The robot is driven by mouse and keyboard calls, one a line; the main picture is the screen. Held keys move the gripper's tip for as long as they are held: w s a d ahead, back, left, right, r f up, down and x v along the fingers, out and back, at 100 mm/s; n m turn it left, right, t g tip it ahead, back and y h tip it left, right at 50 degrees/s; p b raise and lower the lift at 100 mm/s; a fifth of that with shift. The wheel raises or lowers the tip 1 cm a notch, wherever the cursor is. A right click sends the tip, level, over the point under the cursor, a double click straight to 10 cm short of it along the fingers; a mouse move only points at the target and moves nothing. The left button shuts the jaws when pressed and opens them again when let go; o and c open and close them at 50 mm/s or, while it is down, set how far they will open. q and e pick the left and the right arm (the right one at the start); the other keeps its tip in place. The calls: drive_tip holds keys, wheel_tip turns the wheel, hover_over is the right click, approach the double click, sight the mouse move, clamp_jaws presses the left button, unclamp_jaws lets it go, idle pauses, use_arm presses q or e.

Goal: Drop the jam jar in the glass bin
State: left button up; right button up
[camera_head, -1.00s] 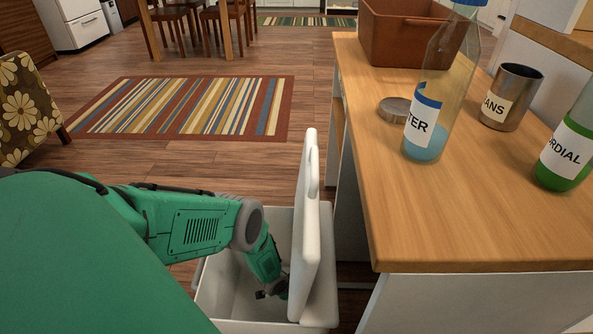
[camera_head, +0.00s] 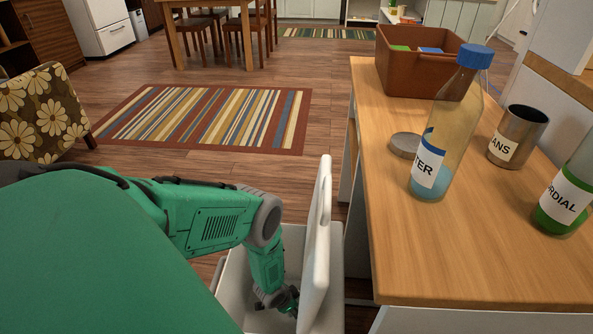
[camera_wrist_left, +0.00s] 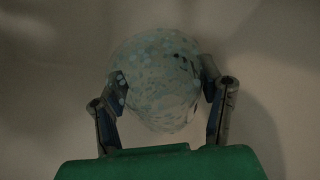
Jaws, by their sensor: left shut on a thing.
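The white bin (camera_head: 293,238) stands left of the counter, with its lid (camera_head: 318,245) standing upright on its right side. My left arm reaches down into the bin. My left gripper (camera_head: 288,300) is inside it, small and dark in the head view, and what it holds is hidden there. In the left wrist view, my left gripper (camera_wrist_left: 163,75) is shut on a rounded, see-through jar (camera_wrist_left: 155,85) with pale bluish specks. It looks like the jam jar, but no label shows. Pale bin walls surround it. My right gripper is not in view.
The wooden counter (camera_head: 450,250) runs along the right, close to the lid. On it stand a water bottle (camera_head: 452,130), a metal can (camera_head: 518,135), a green cordial bottle (camera_head: 568,190), a round lid (camera_head: 405,145) and a brown crate (camera_head: 400,75). A striped rug (camera_head: 200,118) lies beyond.

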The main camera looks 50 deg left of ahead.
use_arm(q)
wheel_tip(320, 180, up, 8)
drive_tip(key=p, duration=0.3)
drive_tip(key=shift+r+p, duration=0.25)
drive_tip(key=shift+p, duration=0.1)
